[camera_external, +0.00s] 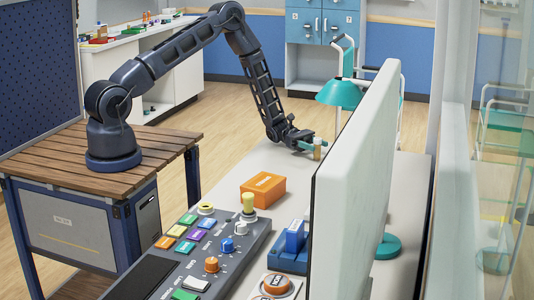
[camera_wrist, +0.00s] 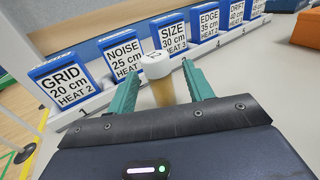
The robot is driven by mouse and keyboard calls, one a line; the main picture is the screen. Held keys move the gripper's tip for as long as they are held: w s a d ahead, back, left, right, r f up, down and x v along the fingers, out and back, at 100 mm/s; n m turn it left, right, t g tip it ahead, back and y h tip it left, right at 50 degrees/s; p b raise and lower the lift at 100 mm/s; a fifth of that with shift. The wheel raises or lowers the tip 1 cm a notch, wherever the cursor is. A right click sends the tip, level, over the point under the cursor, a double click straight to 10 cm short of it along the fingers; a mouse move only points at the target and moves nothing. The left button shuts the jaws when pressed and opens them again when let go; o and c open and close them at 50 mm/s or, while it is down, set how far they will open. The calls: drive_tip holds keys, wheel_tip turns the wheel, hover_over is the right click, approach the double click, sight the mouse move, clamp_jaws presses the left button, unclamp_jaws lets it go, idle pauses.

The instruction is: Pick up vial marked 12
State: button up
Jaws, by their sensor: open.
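A small vial with a white cap and an amber body (camera_wrist: 160,88) stands upright between my fingers in the wrist view. Its cap bears a small dark mark that I cannot read with certainty. The vial also shows at the far end of the white table in the external view (camera_external: 317,149). My gripper (camera_wrist: 158,92) is open, with one teal finger on each side of the vial. I cannot tell whether either finger touches it. In the external view my gripper (camera_external: 308,145) reaches low over the table at the vial. The lower part of the vial is hidden behind my gripper body in the wrist view.
Blue blocks with white labels, such as GRID (camera_wrist: 66,88), stand in a numbered white rack (camera_wrist: 92,104) just beyond the vial. An orange box (camera_external: 263,189) and a control console (camera_external: 205,250) are nearer on the table. A large pale panel (camera_external: 355,170) stands at right.

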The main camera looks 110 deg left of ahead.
sight(320, 146)
drive_tip(key=x, duration=0.3)
drive_tip(key=shift+w, duration=0.1)
drive_tip(key=c, duration=1.1)
